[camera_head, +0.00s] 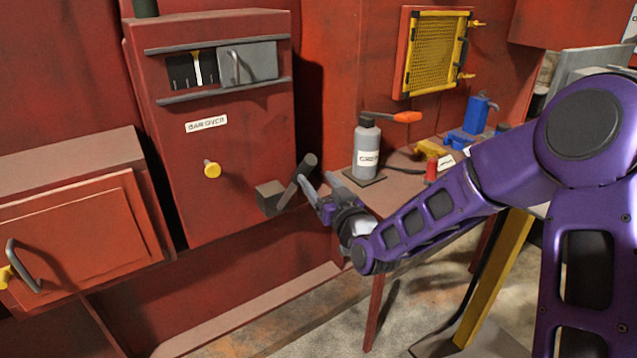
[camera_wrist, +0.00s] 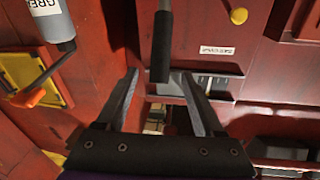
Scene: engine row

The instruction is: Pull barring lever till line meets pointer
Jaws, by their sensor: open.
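The barring lever (camera_head: 303,172) is a dark round bar rising at a tilt from a grey block (camera_head: 269,196) on the lower right of the red cabinet. My gripper (camera_head: 318,184) is open just right of the lever. In the wrist view the lever (camera_wrist: 162,45) comes down from the top, its end close to the gap between my open fingertips (camera_wrist: 160,76); I cannot tell whether they touch it. The cabinet window (camera_head: 182,72) shows a dark face with a pale upright mark (camera_head: 197,68).
A grey cover with a handle (camera_head: 250,63) hides the window's right part. A yellow knob (camera_head: 211,169) sticks out below the "BAR OVER" label (camera_head: 206,124).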

